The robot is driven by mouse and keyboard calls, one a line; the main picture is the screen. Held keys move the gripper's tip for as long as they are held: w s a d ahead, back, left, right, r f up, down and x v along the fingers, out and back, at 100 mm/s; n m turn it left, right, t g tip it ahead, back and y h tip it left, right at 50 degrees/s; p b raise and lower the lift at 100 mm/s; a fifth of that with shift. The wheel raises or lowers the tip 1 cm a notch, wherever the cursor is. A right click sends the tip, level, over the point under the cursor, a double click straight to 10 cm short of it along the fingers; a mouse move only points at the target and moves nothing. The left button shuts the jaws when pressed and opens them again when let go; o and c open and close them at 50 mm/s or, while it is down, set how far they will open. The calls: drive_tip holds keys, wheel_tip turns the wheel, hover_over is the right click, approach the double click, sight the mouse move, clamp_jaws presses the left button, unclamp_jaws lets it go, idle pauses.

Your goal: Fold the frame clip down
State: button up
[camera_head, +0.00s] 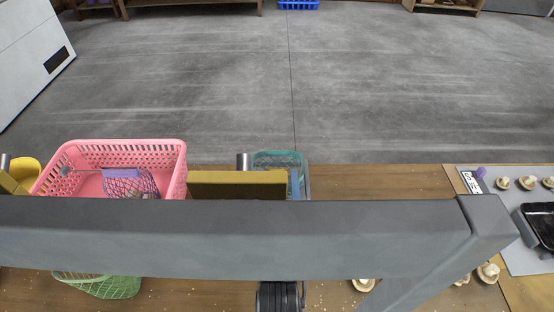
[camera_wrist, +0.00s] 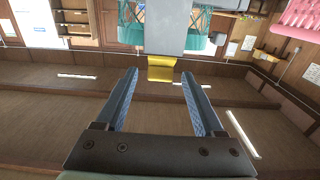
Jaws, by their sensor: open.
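In the wrist view, a yellow clip-like piece (camera_wrist: 160,68) sits at the end of a grey panel (camera_wrist: 165,27), and I take it to be the frame clip. It appears between the two blue fingertips of my gripper (camera_wrist: 160,74), which are wide apart with nothing held. I cannot tell how far beyond the tips the yellow piece is, or whether anything touches it. In the head view, a mustard-yellow block (camera_head: 238,185) stands beside a short metal cylinder (camera_head: 244,161); whether it is the same piece is unclear.
A broad grey beam (camera_head: 230,235) crosses the head view and hides much of the wooden table (camera_head: 385,182). A pink basket (camera_head: 180,170) holding a netted purple item stands left, with a green basket (camera_head: 100,284) nearer. Mushrooms (camera_head: 503,183) and a black tray (camera_head: 540,222) lie right.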

drive_tip(key=shift+w, duration=2.7)
clamp_jaws()
